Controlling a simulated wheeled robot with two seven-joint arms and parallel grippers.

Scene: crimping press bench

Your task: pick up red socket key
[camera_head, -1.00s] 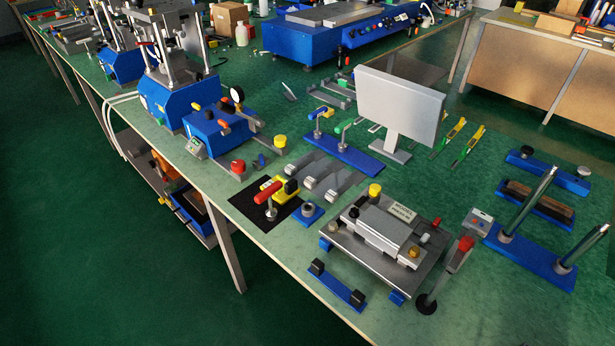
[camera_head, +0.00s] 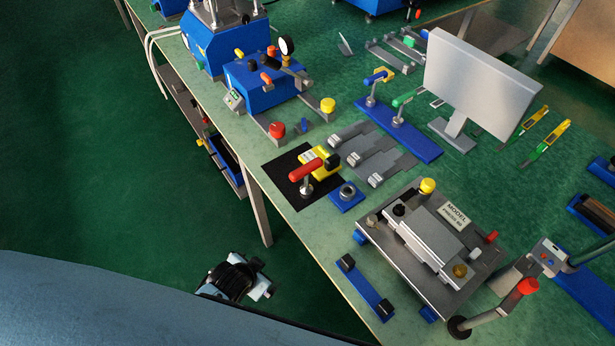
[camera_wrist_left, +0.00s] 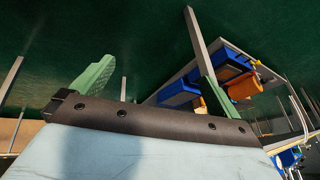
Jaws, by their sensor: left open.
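The red socket key (camera_head: 306,170) has a red cross handle on a grey metal shaft. It stands upright on a black mat (camera_head: 279,170) near the bench's left edge, beside a yellow block (camera_head: 321,160). My left gripper (camera_wrist_left: 158,85) shows two green fingers spread apart with nothing between them in the left wrist view. In the head view my left arm comes in at the lower left, below and left of the bench edge and well apart from the key. The key does not show in the left wrist view. My right gripper is not in view.
A blue base with a ring (camera_head: 347,195) stands right of the key. A grey press fixture (camera_head: 385,236) and a blue bar (camera_head: 364,287) lie nearer the front. A grey panel (camera_head: 478,82) stands behind. The left wrist view shows a lower shelf with blue and orange equipment (camera_wrist_left: 243,88).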

